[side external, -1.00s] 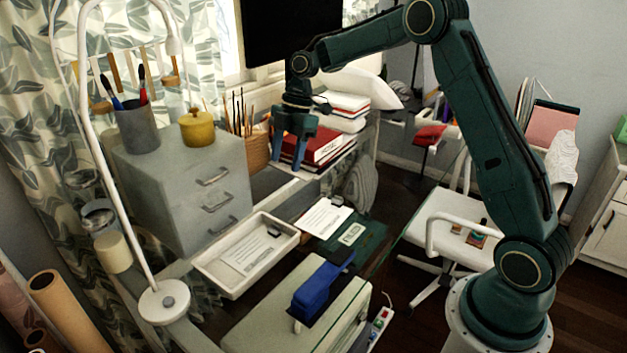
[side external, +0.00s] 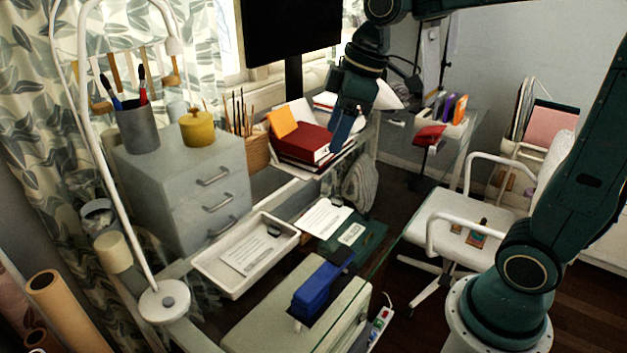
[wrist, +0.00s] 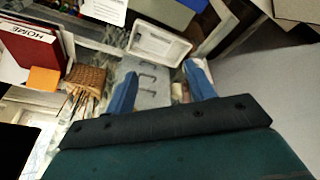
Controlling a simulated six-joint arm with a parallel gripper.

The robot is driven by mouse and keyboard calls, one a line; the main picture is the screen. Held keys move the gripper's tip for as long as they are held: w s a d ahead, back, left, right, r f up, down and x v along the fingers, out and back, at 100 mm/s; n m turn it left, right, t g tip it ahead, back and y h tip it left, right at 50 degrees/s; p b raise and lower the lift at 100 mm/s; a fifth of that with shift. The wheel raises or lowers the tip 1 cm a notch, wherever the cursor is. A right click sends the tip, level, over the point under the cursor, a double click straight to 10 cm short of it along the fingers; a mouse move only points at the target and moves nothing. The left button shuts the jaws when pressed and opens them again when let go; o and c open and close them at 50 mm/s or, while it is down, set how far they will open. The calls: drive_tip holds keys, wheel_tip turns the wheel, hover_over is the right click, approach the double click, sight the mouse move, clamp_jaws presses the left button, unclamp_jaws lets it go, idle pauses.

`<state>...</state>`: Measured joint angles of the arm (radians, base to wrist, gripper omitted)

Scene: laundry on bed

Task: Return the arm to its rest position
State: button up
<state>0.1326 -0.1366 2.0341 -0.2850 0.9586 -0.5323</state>
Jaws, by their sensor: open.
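My gripper (side external: 345,125) hangs in the air at the upper middle of the side external view, in front of the red books (side external: 302,145) and the dark monitor (side external: 291,30). Its blue fingers point down. In the wrist view my gripper (wrist: 160,75) has its two fingers wide apart with nothing held between them. An orange square (side external: 282,122) leans or lies at the left of the red books. It also shows beside a red book in the wrist view (wrist: 43,80).
A grey drawer unit (side external: 190,190) with a yellow pot (side external: 196,128), a lamp (side external: 165,301), a white tray (side external: 213,268) and a blue stapler-like object (side external: 318,290) stand at left and front. A white chair (side external: 455,225) is right of the desk. The floor between is dark.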

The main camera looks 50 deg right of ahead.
drive_tip(key=s+f+m+t+h, duration=0.1)
drive_tip(key=s+m, duration=0.6)
drive_tip(key=s, duration=0.9)
drive_tip(key=shift+d+f+m+t, duration=0.3)
drive_tip(key=shift+f+t, duration=0.2)
drive_tip(key=shift+t, duration=0.2)
